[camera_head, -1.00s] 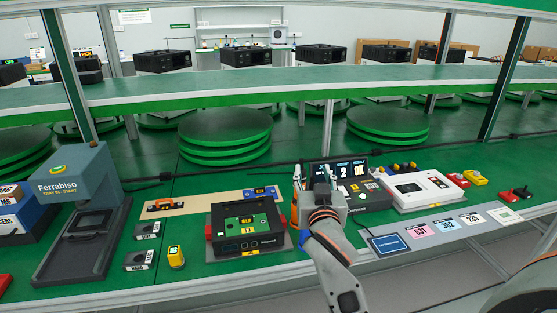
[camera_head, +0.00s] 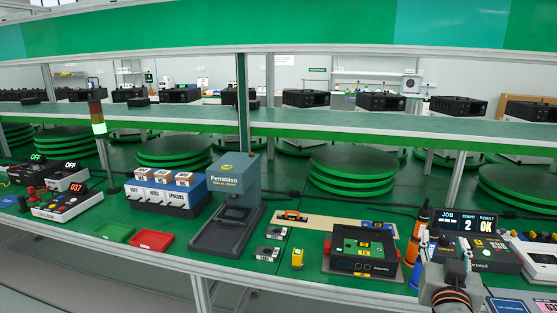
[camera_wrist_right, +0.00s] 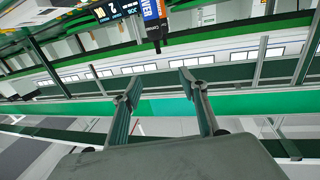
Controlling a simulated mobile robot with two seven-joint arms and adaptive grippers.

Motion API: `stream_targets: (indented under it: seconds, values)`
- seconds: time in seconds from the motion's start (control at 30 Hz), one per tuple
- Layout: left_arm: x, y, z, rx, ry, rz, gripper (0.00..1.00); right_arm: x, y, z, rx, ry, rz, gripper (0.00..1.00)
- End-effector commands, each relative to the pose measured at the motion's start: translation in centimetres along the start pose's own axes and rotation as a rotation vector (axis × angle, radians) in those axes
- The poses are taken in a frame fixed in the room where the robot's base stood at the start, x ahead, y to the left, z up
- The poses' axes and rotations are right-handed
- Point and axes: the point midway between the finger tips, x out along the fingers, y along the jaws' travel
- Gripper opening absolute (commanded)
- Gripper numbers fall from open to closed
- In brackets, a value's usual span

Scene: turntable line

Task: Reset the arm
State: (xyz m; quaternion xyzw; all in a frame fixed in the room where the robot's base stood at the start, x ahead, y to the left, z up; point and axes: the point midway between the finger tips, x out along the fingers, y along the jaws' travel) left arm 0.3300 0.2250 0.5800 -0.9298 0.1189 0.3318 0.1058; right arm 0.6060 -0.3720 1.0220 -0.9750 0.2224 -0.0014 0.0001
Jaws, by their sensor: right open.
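My right arm shows at the lower right of the head view, with its gripper (camera_head: 447,246) above the front of the bench, beside the job display console (camera_head: 485,250). In the right wrist view the two fingers of this gripper (camera_wrist_right: 158,84) stand wide apart with nothing between them. The gripper is open and empty. In the head view its fingertips are small and hard to make out against the console. My left arm and gripper do not show in either view.
A black fixture with a green board (camera_head: 362,252) stands left of the right gripper. Further left are a Ferrabiso press (camera_head: 232,185), a red tray (camera_head: 152,240) and a green tray (camera_head: 114,231). An orange bottle (camera_head: 413,236) stands close to the gripper. A shelf (camera_head: 340,122) spans the back.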

Motion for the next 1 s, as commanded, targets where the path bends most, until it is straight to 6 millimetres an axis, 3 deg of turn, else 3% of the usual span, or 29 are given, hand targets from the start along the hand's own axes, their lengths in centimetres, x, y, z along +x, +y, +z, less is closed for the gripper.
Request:
stream_targets:
  seconds: [0.03,0.23,0.37,0.57,0.7,0.9,1.0]
  values:
    - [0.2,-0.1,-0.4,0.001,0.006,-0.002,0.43,0.0,0.0,0.0,0.000,0.000,0.000,0.43]
    - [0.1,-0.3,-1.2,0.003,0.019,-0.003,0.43,-2.5,-3.1,8.8,-0.123,-0.104,-0.153,0.43]
    - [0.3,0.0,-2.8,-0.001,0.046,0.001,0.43,-5.4,-4.8,15.0,-0.189,-0.178,-0.260,0.43]
    - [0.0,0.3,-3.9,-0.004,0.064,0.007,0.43,-13.0,-6.2,26.0,-0.280,-0.319,-0.449,0.43]
    - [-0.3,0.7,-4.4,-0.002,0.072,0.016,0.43,-19.7,-6.0,32.6,-0.316,-0.417,-0.567,0.43]
    - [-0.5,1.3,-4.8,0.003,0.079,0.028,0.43,-27.4,-4.8,38.3,-0.335,-0.518,-0.676,0.43]
    - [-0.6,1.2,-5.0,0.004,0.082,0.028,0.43,-29.5,-4.4,39.5,-0.337,-0.542,-0.701,0.43]
